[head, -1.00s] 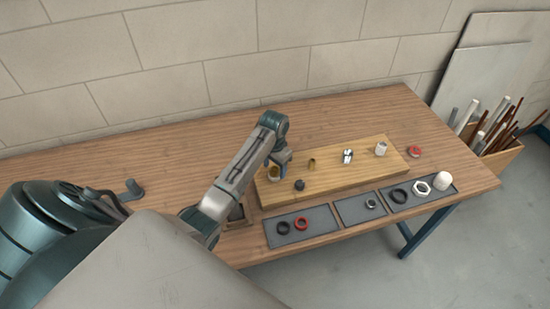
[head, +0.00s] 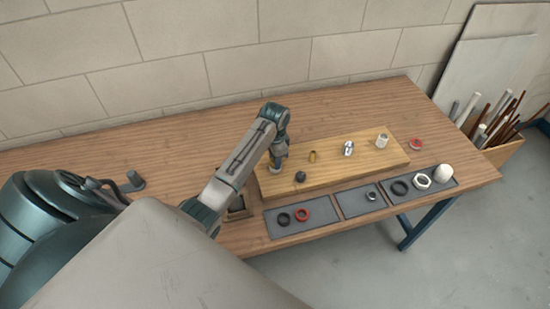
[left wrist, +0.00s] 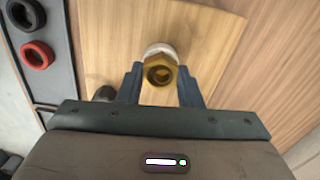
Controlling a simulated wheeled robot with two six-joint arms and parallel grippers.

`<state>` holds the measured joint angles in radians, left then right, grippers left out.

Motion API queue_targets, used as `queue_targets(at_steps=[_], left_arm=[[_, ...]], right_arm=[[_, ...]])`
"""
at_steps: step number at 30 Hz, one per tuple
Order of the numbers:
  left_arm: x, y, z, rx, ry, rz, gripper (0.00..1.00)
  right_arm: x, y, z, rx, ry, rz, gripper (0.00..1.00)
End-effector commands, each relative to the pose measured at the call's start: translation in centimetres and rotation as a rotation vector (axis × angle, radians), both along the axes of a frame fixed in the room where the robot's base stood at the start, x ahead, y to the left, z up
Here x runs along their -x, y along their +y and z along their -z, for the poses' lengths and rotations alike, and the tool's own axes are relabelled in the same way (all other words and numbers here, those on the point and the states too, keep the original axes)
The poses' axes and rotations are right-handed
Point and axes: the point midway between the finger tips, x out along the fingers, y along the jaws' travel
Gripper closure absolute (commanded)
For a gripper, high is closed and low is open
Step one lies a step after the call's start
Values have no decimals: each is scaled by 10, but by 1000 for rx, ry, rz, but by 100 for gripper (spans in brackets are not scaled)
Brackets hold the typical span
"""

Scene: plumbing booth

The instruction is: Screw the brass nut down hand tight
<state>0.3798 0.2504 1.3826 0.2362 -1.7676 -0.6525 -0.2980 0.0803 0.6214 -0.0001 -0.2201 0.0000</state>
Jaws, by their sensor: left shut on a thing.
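My left gripper (head: 277,165) reaches down over the left end of the wooden board, and it also shows in the left wrist view (left wrist: 161,80). The brass nut (left wrist: 160,75) sits between its two dark fingers, and the jaws are shut on it. A pale round part (left wrist: 158,48) shows just behind the nut. In the head view the gripper mostly hides the nut. I cannot tell how far down its thread the nut sits. My right gripper is in neither view.
The wooden board (head: 340,173) also bears a dark fitting (head: 300,177), a brass fitting (head: 312,156), a chrome fitting (head: 348,149) and a white fitting (head: 382,141). Grey trays (head: 262,228) with rings lie in front. A red ring (head: 415,144) lies right of the board.

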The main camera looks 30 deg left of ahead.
Motion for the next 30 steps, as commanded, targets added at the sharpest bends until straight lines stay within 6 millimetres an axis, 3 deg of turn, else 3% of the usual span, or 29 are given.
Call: queue_targets(at_steps=[7, 15, 25, 30], left_arm=[[0, 0, 1, 2, 1, 127, 91], [0, 0, 2, 1, 1, 460, 91], [0, 0, 3, 1, 2, 669, 91], [0, 0, 4, 2, 1, 886, 91]], right_arm=[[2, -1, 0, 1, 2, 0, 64], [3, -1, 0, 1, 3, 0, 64], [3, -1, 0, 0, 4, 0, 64], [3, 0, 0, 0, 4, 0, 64]])
